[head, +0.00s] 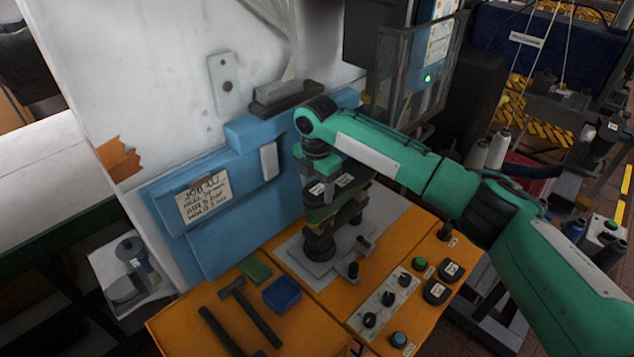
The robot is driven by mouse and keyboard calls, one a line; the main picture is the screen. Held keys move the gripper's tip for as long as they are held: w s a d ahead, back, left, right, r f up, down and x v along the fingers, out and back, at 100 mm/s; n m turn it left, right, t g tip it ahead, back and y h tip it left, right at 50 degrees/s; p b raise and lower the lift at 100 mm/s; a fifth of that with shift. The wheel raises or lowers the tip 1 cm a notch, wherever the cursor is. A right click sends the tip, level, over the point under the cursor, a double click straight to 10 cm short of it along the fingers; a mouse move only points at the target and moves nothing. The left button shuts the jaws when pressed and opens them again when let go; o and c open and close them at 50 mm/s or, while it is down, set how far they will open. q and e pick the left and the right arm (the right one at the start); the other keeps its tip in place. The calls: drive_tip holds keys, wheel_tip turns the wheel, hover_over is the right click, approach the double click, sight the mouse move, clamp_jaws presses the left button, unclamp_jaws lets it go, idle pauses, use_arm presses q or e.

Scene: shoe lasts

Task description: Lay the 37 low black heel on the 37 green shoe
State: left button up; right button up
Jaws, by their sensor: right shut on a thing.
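My right gripper (314,170) points down over the machine at the middle of the bench, at the end of the green arm from the right. It is shut on a small dark piece with a white label, taken as the low black heel (315,190); the label is too small to read. The piece is at the upper side of the green shoe (322,212), which sits on the machine's dark post. Whether they touch is unclear. Another white label (345,180) shows on a dark top beside it. My left gripper is not in view.
Labelled black pieces (436,292) lie at the right of the orange bench (190,318), near buttons and a knob panel (383,304). A hammer (248,310), a blue tray (282,294) and a green block (254,270) lie at the left. A blue housing stands behind.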

drive_tip(key=shift+f, duration=0.2)
idle(0.6)
drive_tip(key=o, duration=1.1)
drive_tip(key=shift+c, duration=0.2)
wheel_tip(320, 180, up, 14)
drive_tip(key=b, duration=0.4)
drive_tip(key=shift+f, duration=0.1)
